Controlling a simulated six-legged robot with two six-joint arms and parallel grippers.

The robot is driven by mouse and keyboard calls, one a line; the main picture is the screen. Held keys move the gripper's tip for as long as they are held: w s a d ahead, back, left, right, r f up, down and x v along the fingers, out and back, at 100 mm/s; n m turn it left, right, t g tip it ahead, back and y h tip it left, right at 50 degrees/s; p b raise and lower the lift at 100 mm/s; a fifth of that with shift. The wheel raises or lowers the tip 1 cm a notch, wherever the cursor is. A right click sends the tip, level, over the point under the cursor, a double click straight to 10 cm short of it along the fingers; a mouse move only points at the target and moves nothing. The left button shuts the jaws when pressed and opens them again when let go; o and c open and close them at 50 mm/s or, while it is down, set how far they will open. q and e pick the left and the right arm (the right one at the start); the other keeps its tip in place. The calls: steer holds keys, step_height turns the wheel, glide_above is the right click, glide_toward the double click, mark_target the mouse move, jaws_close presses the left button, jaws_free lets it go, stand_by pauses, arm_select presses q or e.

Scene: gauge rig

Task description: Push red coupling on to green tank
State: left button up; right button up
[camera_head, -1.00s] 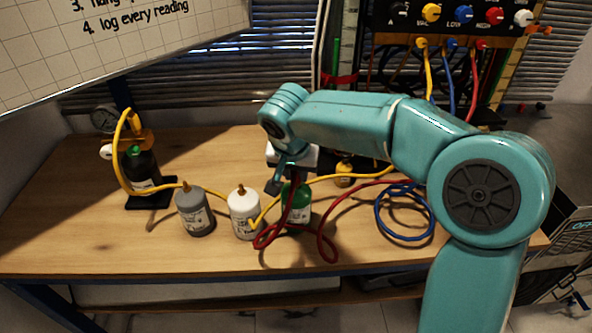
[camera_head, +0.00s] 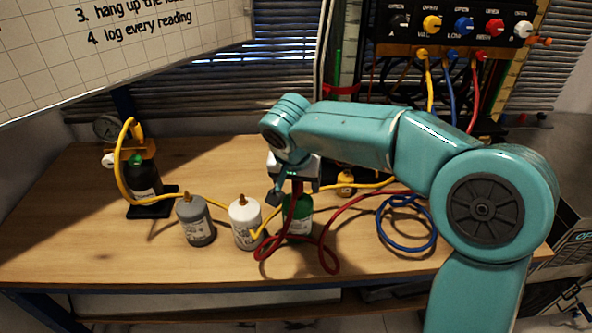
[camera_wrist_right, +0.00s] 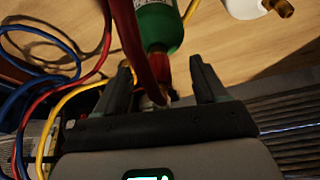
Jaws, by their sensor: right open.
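The green tank (camera_head: 299,221) stands on the workbench, partly hidden behind the red hose (camera_head: 291,212) and under my right gripper (camera_head: 290,190). In the right wrist view, the green tank (camera_wrist_right: 160,28) has a white label. The red coupling (camera_wrist_right: 166,68) is at the tank's neck end, in line with it; I cannot tell whether it is fully seated. My right gripper (camera_wrist_right: 162,88) is open, with a dark finger on each side of the coupling and visible gaps. My left gripper is not in view.
A white tank (camera_head: 246,224) and a grey tank (camera_head: 196,224) stand left of the green one. A black bottle (camera_head: 143,178) with a yellow hose is further left. The bench's front left is clear.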

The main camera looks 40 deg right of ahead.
steer(key=p+v, duration=0.1)
steer(key=v, duration=1.5)
steer(key=shift+p, duration=0.4)
steer(key=shift+s, duration=0.2)
